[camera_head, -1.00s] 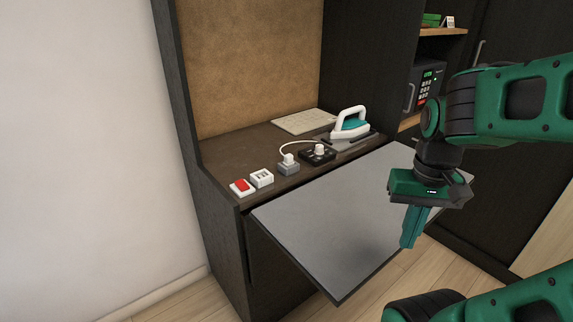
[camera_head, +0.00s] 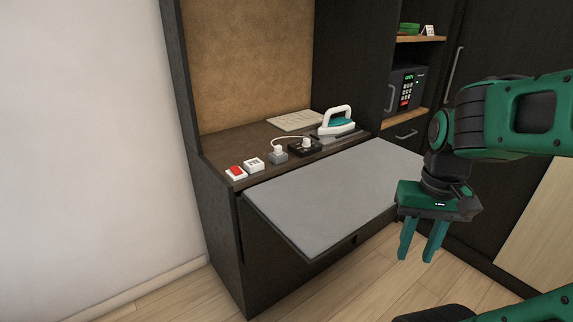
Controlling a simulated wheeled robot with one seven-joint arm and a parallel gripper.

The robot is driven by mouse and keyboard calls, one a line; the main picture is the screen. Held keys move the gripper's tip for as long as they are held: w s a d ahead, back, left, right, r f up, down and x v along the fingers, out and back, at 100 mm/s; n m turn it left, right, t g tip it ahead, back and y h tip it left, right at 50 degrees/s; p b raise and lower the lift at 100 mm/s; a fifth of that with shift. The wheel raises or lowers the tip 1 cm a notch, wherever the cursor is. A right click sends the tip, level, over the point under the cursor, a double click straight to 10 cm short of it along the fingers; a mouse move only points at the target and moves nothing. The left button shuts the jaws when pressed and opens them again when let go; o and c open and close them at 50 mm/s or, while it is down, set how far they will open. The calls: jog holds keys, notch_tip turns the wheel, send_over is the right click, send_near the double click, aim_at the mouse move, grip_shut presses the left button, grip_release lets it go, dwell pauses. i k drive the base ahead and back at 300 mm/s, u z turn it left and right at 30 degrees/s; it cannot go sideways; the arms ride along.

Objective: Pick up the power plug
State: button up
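A white power plug (camera_head: 278,149) appears to sit upright on a small grey socket block (camera_head: 278,157) on the brown vanity counter. A white cord arcs from it to the right, toward the black box and the iron. My gripper (camera_head: 420,250) points down in front of the unit at the right, over the floor. Its two green fingers are apart with nothing between them. It is well away from the plug, to its right and nearer to me.
A red switch (camera_head: 236,172) and a white switch (camera_head: 253,164) are left of the plug. A black box with a white knob (camera_head: 306,144) and an iron (camera_head: 338,122) are to its right. A grey flap (camera_head: 330,200) juts out in front. A safe (camera_head: 405,90) stands on a shelf.

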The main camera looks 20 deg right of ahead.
aim_at(278, 149)
jog(key=k, duration=0.8)
jog(key=u, duration=0.55)
jog(key=i, duration=0.9)
jog(key=u, duration=0.6)
jog(key=i, duration=1.2)
jog(key=z, duration=0.85)
jog(key=i, duration=0.75)
jog(key=z, duration=0.5)
